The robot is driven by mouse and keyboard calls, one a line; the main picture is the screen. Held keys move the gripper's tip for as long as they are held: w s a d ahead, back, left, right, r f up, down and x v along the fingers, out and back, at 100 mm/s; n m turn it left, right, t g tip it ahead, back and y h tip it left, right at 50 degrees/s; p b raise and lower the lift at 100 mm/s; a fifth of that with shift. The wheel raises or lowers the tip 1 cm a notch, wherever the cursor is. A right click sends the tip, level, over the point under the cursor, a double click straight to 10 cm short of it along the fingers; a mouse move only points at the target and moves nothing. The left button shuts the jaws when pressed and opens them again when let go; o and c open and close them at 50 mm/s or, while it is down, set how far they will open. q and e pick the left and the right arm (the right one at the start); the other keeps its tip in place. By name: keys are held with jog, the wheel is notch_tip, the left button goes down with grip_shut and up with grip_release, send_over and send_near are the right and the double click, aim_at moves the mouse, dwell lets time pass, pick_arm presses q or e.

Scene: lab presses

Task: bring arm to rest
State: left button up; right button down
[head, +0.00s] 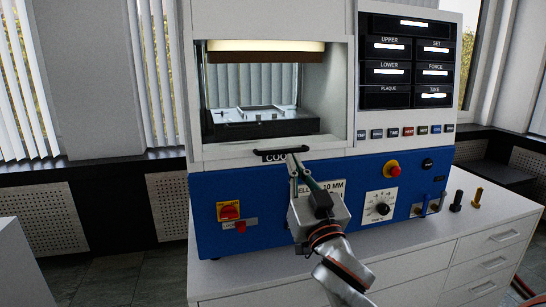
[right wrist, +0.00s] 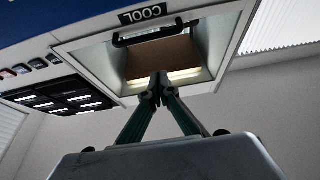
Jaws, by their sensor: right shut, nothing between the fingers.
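My right gripper (head: 294,158) is in front of the press, with its fingers pointing up near the black door handle (head: 284,153). In the right wrist view the fingertips (right wrist: 158,92) meet, and nothing shows between them. There the handle (right wrist: 155,33) lies beyond the tips; in the head view the tips overlap its right part, and I cannot tell whether they touch. The press (head: 275,212) is blue and white, with its chamber open. A dark plate with a metal frame (head: 258,122) lies inside the chamber. My left gripper is in neither view.
The press stands on a white cabinet (head: 440,250) with drawers. A display panel (head: 408,62) is at its upper right. A red stop button (head: 395,171), a dial (head: 380,205) and a red-yellow switch (head: 228,210) are on the blue front. Small black and yellow pegs (head: 475,198) stand at right.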

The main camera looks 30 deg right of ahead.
jog(key=shift+s, duration=0.15)
jog(key=s+a+f+n+g+y+p, duration=0.1)
jog(key=a+f+n+g+y, duration=0.2)
jog(key=f, duration=1.2)
jog(key=s+a+f+n+g+y+p, duration=0.15)
jog(key=a+f, duration=0.35)
jog(key=f, duration=0.9)
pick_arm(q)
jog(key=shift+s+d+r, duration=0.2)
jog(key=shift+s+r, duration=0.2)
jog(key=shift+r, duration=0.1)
pick_arm(e)
jog(key=s+a+f+n+g+y, duration=0.1)
jog(key=s+a+f+g, duration=0.2)
jog(key=s+f, duration=0.7)
jog(key=s+a+f+n+g+y, duration=0.1)
jog(key=s+a+f+g+y, duration=0.1)
jog(key=s+f, duration=0.8)
notch_tip(320, 180, down, 5)
jog(key=shift+s+a+f+g, duration=0.2)
jog(key=shift+a+g, duration=0.2)
jog(key=shift+g, duration=0.45)
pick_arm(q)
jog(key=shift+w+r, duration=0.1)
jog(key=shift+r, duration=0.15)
pick_arm(e)
jog(key=shift+r+n, duration=0.1)
jog(key=shift+n, duration=0.15)
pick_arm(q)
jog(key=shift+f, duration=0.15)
